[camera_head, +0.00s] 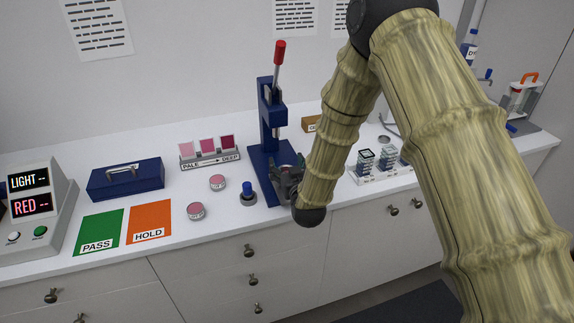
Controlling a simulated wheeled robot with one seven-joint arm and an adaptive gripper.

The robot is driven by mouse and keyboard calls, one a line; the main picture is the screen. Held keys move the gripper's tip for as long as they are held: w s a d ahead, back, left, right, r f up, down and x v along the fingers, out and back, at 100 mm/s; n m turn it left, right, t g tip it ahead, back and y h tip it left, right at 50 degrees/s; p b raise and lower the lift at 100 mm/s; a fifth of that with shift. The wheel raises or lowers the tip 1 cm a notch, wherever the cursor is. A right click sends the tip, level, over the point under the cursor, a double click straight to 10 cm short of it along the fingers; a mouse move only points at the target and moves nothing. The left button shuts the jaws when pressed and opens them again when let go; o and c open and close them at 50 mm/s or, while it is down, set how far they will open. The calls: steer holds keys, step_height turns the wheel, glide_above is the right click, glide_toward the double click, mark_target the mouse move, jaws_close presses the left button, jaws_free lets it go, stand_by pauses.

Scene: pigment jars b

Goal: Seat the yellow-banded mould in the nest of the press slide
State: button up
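The blue press (270,125) with a red-tipped lever stands on the counter near the middle. Its base (262,172) runs towards the front edge. My gripper (286,178) is low over the front of the press base, partly hidden by my forearm. Whether its fingers are open or shut cannot be made out. A small reddish round patch shows at the fingers, too small to identify. The slide and its nest are hidden or too small to tell apart there. I cannot make out a yellow band on any item.
A blue-topped piece on a grey base (248,195) stands left of the press, with two pink round jars (217,182) (196,210) further left. A glass-block rack (380,176) stands right of my forearm. Green PASS (100,230) and orange HOLD (150,220) mats lie left.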

steer(key=f, duration=0.1)
steer(key=s+f, duration=0.1)
steer(key=f, duration=0.1)
steer(key=shift+s+g, duration=0.25)
steer(key=shift+g, duration=0.15)
steer(key=r+v, duration=0.2)
steer(key=v, duration=0.9)
steer(key=s+d+f+m+g+h, duration=0.1)
steer(key=s+d+f+g, duration=0.5)
steer(key=f, duration=0.5)
steer(key=s+d+f+m+g+h, duration=0.1)
steer(key=s+d+f, duration=0.3)
steer(key=s+f, duration=0.5)
steer(key=s+d+f+g, duration=0.3)
steer(key=s+f, duration=0.1)
steer(key=s, duration=0.4)
steer(key=s+d+f+m+g+h, duration=0.1)
steer(key=s+d+f+g, duration=0.1)
steer(key=s, duration=0.6)
steer(key=s+d+f+g+h, duration=0.1)
steer(key=s+d+f+g, duration=0.2)
steer(key=s+f, duration=0.3)
steer(key=shift+s+d+g, duration=0.3)
steer(key=shift+s+d, duration=0.55)
steer(key=shift+s, duration=0.15)
